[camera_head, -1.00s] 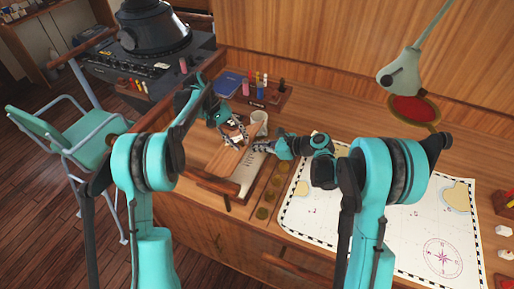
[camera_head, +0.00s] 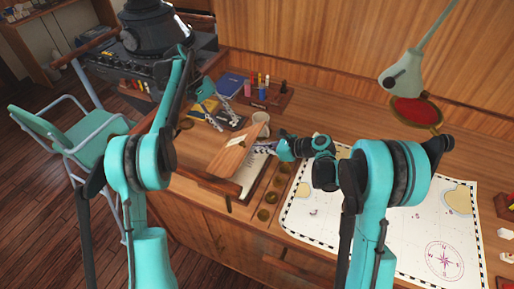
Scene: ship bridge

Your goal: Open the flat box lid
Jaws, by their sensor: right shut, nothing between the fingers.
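The flat box's wooden lid (camera_head: 231,160) is raised and tilted above the desk, with a pale label near its far edge. A light grey strip, which looks like the inside of the box (camera_head: 247,177), shows below the lid's right side. My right gripper (camera_head: 263,148) is shut and empty at the lid's right edge; I cannot tell whether its fingertips touch the lid. My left gripper (camera_head: 226,123) is open, beyond the lid and apart from it. Its fingers are spread above the desk.
A blue book (camera_head: 230,85) and a pen rack (camera_head: 263,97) are farther back. Round coin-like discs (camera_head: 271,198) lie in a row right of the box. A chart (camera_head: 400,225) covers the right desk.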

